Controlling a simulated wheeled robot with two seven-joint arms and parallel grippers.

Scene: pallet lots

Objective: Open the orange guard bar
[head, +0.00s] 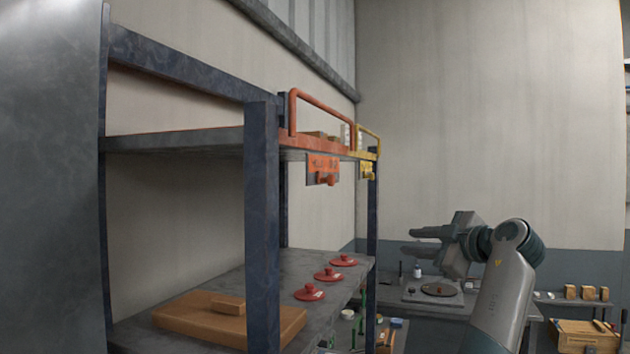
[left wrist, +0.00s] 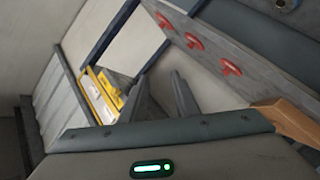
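The orange guard bar (head: 325,108) is a tube frame standing upright along the front edge of the upper shelf. An orange plate with a knob (head: 323,170) hangs below that edge. A similar yellow guard bar (head: 368,131) stands just beyond it; yellow parts (left wrist: 108,97) show in the left wrist view. I cannot make out the orange bar there. My left gripper (head: 412,241) is to the right of the shelf and lower than the orange bar, well apart from it. Its fingers (left wrist: 160,95) are spread with nothing between them. My right gripper is not in view.
The lower shelf (head: 285,262) holds several red knobs (head: 328,274) and a brown box (head: 205,318). A dark upright post (head: 262,220) stands in front. A bench (head: 455,307) with small items is behind my left arm. The air between gripper and shelf looks clear.

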